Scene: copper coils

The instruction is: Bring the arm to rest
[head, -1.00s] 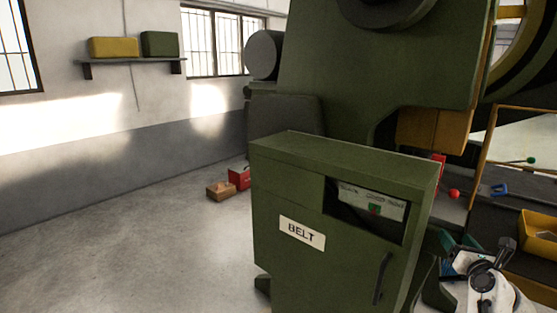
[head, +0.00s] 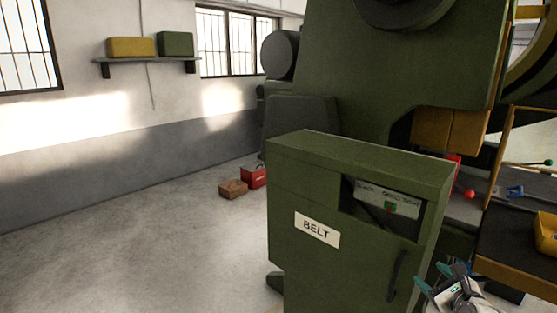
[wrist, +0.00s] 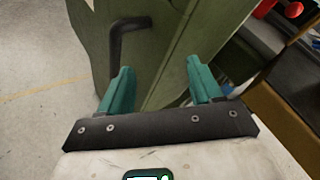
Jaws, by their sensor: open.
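My gripper (wrist: 163,88) is open and empty in the wrist view, its two teal fingers spread apart. Beyond the fingers is the green cabinet marked BELT (head: 300,175), with its dark handle (wrist: 127,35) to the upper left of the fingers. I cannot tell how much gap lies between the fingers and the cabinet. In the head view, part of my gripper and wrist shows at the bottom right, beside the cabinet's lower right side.
A large green machine (head: 365,75) stands behind the cabinet. A bench with a yellow bin (head: 546,232) is at the right. A red box (head: 253,177) and a brown box (head: 233,189) sit on the floor at the left. The floor (head: 130,250) at the left is clear.

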